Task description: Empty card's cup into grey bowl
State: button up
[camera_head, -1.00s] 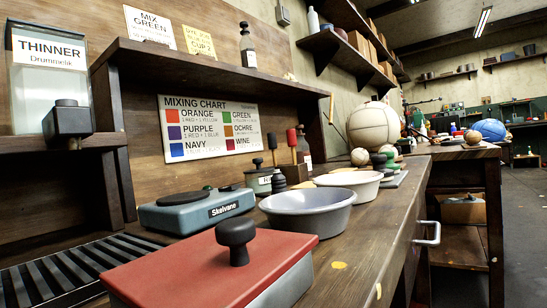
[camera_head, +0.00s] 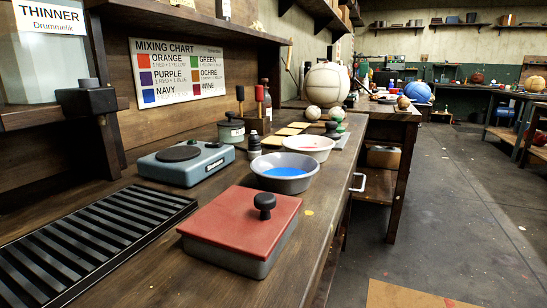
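The grey bowl (camera_head: 298,185) stands on the workbench, behind a red-lidded box, with blue paint (camera_head: 284,172) in its bottom. A white bowl (camera_head: 308,152) stands just behind it, with a little reddish colour inside. The mixing chart (camera_head: 192,71) on the wall has an orange, purple, navy, green, ochre and wine row. The cards pinned above the shelf are out of view now. No cup can be made out clearly. My gripper is not in view.
A scale (camera_head: 186,163) and a slotted black rack (camera_head: 75,240) are at left. Flat yellowish pads (camera_head: 285,132), a tin (camera_head: 231,130) and balls stand farther back. The floor at right is open.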

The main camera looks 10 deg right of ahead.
aim_at(286, 173)
jog(key=i, duration=1.5)
